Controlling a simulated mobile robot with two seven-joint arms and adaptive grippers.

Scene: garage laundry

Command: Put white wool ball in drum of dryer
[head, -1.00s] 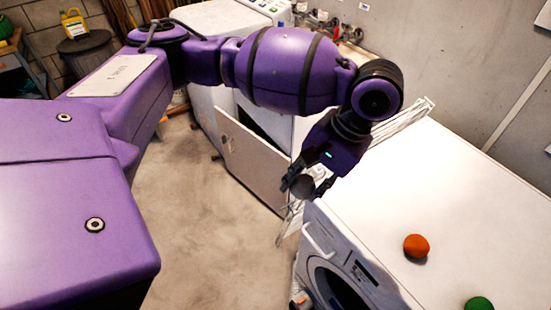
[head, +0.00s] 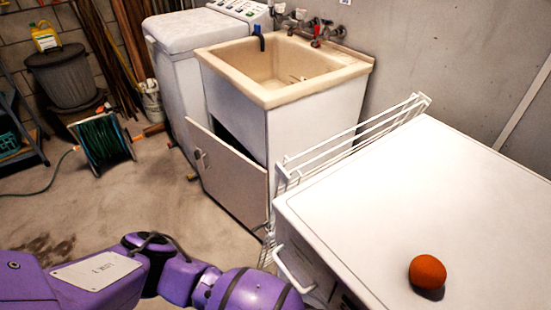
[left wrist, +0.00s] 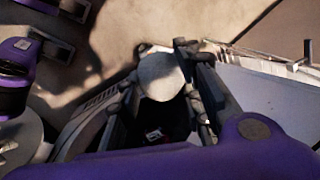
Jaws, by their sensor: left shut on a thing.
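The white wool ball (left wrist: 160,75) shows as a pale round thing in the left wrist view. My left gripper (left wrist: 165,68) is shut on it, with a dark finger on each side. In the head view my left arm crosses the bottom edge; its gripper and the ball are out of that view. The white front-loading machine, seemingly the dryer (head: 410,195), stands at the right. Its flat top and part of its front handle show; its drum opening is below the picture. My right gripper is in neither view.
An orange ball (head: 428,271) lies on the machine's top. A white wire rack (head: 350,140) stands along its left side. Behind are a laundry sink (head: 285,70) with its cabinet door (head: 228,172) hanging open and a top-loading washer (head: 190,60). The concrete floor at left is mostly clear.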

